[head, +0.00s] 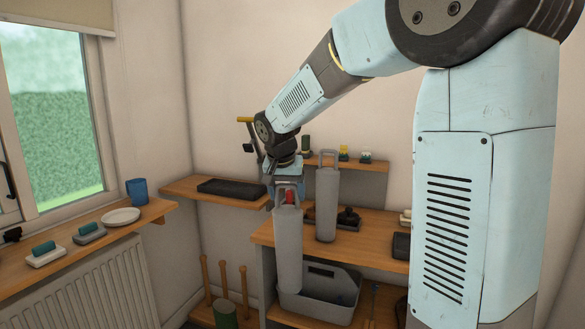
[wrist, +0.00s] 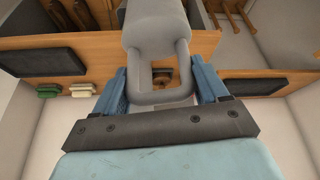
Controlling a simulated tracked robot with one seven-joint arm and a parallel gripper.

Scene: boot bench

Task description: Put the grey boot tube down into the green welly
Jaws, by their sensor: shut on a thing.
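My gripper (head: 286,176) is shut on the loop handle of a grey boot tube (head: 288,250). The tube hangs upright in front of the bench's left end. In the wrist view the blue fingers of my gripper (wrist: 160,88) are on either side of the handle, and the tube (wrist: 155,28) extends away from them. The green welly (head: 225,314) stands low at the bottom, left of the hanging tube and below it. Only its upper part shows; the picture's edge cuts off the rest. I cannot make out the welly in the wrist view.
A second grey tube (head: 327,205) stands on the wooden bench (head: 378,222). A grey bin (head: 318,306) is below it. Wooden pegs (head: 245,290) rise around the welly. A shelf with a dark tray (head: 231,187) is behind. The left sill holds brushes, a plate (head: 121,216) and a blue mug (head: 137,191).

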